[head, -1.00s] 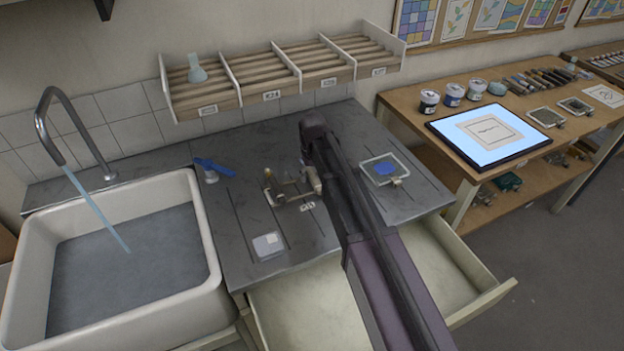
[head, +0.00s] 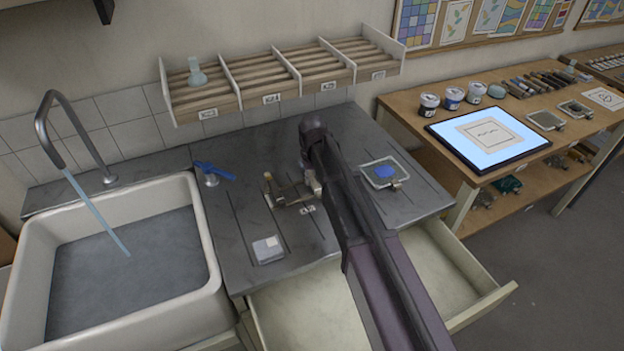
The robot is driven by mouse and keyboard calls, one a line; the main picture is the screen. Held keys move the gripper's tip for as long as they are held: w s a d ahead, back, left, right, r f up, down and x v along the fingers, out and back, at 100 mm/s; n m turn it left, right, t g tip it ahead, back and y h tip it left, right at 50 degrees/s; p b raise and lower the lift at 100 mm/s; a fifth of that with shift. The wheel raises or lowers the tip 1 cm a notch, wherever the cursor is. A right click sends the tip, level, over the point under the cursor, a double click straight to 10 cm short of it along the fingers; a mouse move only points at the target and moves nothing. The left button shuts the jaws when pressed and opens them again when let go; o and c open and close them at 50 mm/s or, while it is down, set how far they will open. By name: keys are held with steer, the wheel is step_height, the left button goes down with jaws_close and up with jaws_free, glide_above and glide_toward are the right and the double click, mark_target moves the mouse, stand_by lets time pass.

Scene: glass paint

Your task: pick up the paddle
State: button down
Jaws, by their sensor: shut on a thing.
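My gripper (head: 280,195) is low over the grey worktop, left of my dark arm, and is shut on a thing. A small brown-topped piece (head: 268,179) stands up at its fingertips and looks like part of the paddle. The paddle's shape is too small and too hidden by the gripper to make out. I cannot tell whether it touches the worktop.
The worktop (head: 243,155) has a blue-levered fitting (head: 213,173), a pale block (head: 268,249) and a tray with blue paint (head: 383,172). A sink (head: 205,235) with running water is left. A drawer (head: 470,310) stands open below. A slotted rack (head: 290,90) hangs behind.

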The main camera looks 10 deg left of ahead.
mark_target(312, 179)
steer(key=shift+r, duration=0.15)
step_height(312, 179, up, 2)
steer(key=shift+r+p, duration=0.1)
steer(key=shift+p, duration=1.1)
steer(key=shift+r+p, duration=0.85)
steer(key=s, duration=1.6)
steer(key=shift+a+r+p, duration=0.1)
steer(key=shift+r+p, duration=0.25)
